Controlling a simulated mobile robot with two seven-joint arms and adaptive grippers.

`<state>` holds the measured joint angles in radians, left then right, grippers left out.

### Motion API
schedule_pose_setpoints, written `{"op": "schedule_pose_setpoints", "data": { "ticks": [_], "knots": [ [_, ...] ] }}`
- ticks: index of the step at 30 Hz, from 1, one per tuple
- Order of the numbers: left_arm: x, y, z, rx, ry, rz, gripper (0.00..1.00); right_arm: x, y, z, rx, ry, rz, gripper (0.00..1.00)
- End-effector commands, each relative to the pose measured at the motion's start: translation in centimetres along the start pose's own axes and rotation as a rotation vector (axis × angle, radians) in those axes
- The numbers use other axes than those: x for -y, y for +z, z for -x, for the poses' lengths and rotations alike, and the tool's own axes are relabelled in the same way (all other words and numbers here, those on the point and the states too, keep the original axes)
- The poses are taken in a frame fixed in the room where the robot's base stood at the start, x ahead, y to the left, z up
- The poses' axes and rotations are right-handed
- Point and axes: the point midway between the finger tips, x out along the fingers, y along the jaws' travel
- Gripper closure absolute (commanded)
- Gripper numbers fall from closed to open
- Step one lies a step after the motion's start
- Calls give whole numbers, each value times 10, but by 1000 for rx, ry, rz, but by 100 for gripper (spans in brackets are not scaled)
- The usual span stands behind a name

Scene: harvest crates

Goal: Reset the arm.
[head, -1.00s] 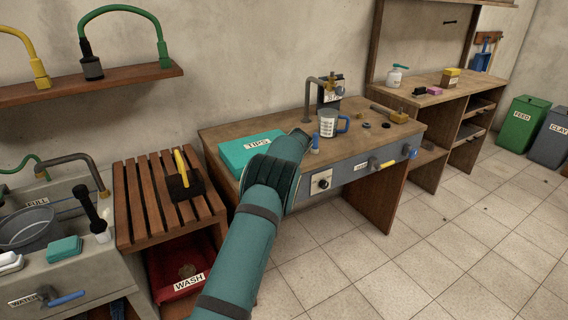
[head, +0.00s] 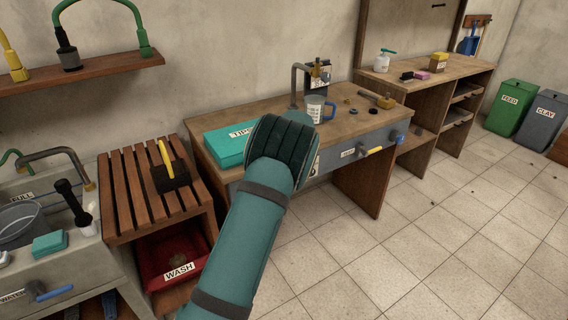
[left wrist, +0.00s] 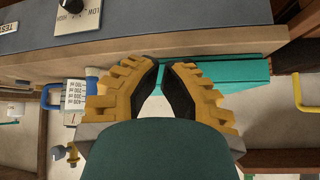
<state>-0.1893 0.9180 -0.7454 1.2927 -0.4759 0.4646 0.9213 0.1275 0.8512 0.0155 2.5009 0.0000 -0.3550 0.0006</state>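My left arm reaches up from the bottom of the head view, over the front of the workbench. Its wrist hides the gripper there. In the left wrist view my left gripper (left wrist: 161,64) has yellow ridged fingers with black pads. The fingertips are nearly together and nothing shows held between them. Behind the fingers lies the teal TIPS box (left wrist: 234,72), upside down in that view. In the head view the TIPS box (head: 224,146) sits on the workbench (head: 334,130), left of my wrist. My right gripper is not in view.
A measuring cup (head: 317,109), a tap (head: 296,82) and small parts stand on the bench near my wrist. To the left are a slatted stand (head: 127,196), a red WASH tray (head: 152,276) and a sink.

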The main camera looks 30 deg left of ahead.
Motion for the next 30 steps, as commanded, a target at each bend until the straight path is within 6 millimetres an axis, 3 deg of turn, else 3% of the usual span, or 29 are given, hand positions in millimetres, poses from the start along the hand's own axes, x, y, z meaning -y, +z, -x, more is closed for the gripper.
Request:
{"op": "schedule_pose_setpoints", "data": {
  "ticks": [4,13,16,20,23,26,30],
  "knots": [
    [-4,13,6,0,0,-1,100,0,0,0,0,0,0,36],
    [-4,20,6,6,2,-2,100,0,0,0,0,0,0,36],
    [-4,41,-2,44,21,-22,100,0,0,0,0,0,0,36],
    [-9,106,-18,156,88,-76,100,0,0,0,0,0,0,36],
    [-14,175,-24,261,168,-133,100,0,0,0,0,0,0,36],
    [-19,244,-17,358,255,-184,100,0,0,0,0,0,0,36],
    [-23,337,12,475,384,-253,100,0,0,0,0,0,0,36]
  ]
}}
